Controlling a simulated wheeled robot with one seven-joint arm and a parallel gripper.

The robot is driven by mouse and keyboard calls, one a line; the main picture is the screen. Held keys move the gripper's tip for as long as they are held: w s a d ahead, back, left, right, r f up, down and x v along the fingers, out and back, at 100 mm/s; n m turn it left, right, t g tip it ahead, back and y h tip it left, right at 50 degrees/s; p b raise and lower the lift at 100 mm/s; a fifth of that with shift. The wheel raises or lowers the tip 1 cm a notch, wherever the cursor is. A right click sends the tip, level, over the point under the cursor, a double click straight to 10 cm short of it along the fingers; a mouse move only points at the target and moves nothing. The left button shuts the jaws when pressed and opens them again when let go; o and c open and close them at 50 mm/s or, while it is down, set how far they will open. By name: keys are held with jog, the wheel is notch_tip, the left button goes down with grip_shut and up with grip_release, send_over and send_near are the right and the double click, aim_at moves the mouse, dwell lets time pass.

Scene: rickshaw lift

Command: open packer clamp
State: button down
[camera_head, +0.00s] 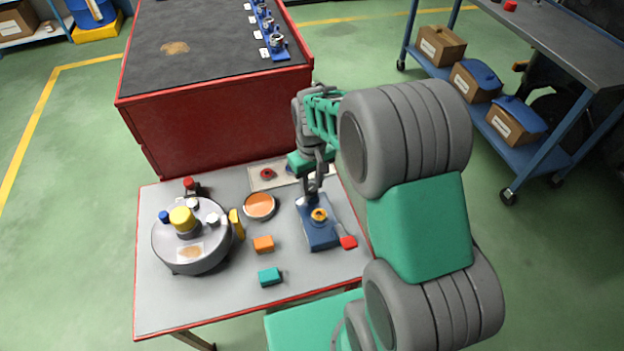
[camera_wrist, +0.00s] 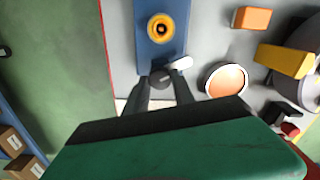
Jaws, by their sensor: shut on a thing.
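The packer clamp appears to be the blue block (camera_head: 322,236) with a yellow-orange ring (camera_head: 319,215), lying on the grey table. It also shows in the wrist view as a blue base (camera_wrist: 150,50) with its ring (camera_wrist: 160,28). My gripper (camera_head: 312,192) reaches down at the block's far end. In the wrist view my gripper (camera_wrist: 164,84) has its fingers closed around a dark knob-like part at that end, and a pale lever (camera_wrist: 181,62) sticks out beside it. The fingers hide part of the held piece.
A round grey vessel (camera_head: 188,252) stands on the table's left. An orange-filled dish (camera_head: 259,205), an orange block (camera_head: 263,244), a teal block (camera_head: 269,277) and a red block (camera_head: 348,242) lie around the clamp. A red cabinet (camera_head: 225,122) borders the far side.

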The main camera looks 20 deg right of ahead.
jog(key=m+p, duration=0.1)
jog(key=m, duration=0.4)
jog(key=shift+r+m+p, duration=0.1)
jog(key=shift+m+p, duration=0.2)
dwell(0.4)
jog(key=c, duration=1.1)
grip_release()
jog(key=shift+o, duration=0.2)
notch_tip(320, 180, up, 8)
jog(key=shift+f+p, duration=0.15)
jog(key=shift+p, duration=0.2)
notch_tip(320, 180, up, 11)
jog(key=t+p, duration=0.1)
jog(key=p, duration=0.4)
send_over(312, 187)
jog(key=s, duration=0.4)
jog(key=s+r+n+t+p, duration=0.2)
jog(key=s+r+p, duration=0.3)
jog(key=s+r, duration=0.3)
jog(key=shift+s+a+r+n, duration=0.25)
jog(key=shift+s+a+n, duration=0.2)
jog(key=shift+s, duration=0.45)
